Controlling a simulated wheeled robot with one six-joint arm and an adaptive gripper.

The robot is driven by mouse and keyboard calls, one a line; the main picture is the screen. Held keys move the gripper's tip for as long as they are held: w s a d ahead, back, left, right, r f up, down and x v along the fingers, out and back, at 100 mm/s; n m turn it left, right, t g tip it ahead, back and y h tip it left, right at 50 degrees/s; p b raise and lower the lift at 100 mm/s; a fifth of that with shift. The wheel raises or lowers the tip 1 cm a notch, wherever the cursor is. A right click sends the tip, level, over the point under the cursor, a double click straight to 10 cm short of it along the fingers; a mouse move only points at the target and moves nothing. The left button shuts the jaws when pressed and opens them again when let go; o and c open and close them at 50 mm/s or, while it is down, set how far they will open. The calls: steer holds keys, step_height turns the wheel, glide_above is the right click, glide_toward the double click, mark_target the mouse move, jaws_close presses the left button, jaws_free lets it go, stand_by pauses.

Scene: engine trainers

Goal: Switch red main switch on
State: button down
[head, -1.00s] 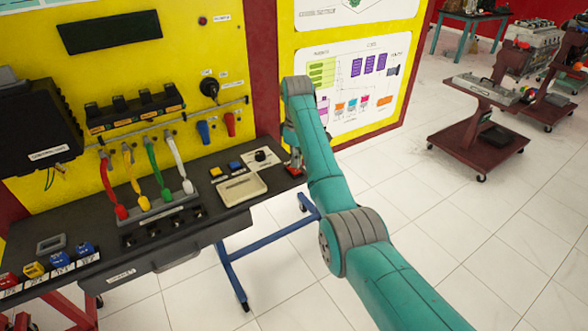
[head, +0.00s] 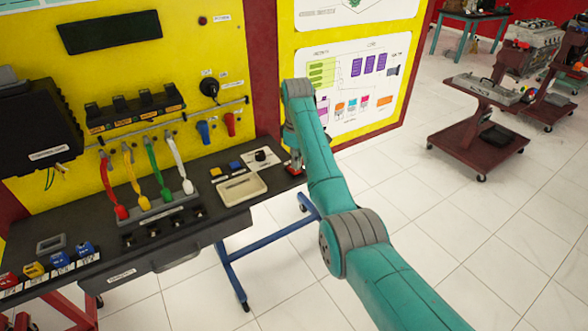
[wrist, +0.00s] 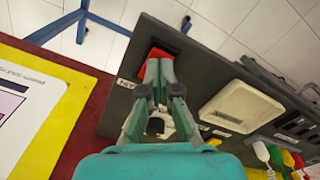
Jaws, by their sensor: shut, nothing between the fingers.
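The red main switch (head: 296,166) sits at the right end of the dark bench top, largely hidden behind my gripper (head: 293,158). In the wrist view, red parts of the switch (wrist: 160,52) show just past the fingertips, on a dark base with a small white label beside it. My gripper (wrist: 158,70) is shut and holds nothing. Its fingertips are over the switch or against it; I cannot tell whether they touch. The switch's position, on or off, cannot be made out.
The bench (head: 130,270) also carries a cream tray (head: 243,190), a black knob (head: 261,155) and colored levers (head: 163,190). A yellow panel (head: 160,60) rises behind it. Open tiled floor (head: 400,200) lies to the right, with a red cart (head: 480,130) beyond.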

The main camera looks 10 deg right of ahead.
mark_target(297, 171)
steer(key=shift+f, duration=0.95)
stand_by(0.6)
steer(key=shift+r, duration=3.5)
steer(key=shift+d, duration=0.1)
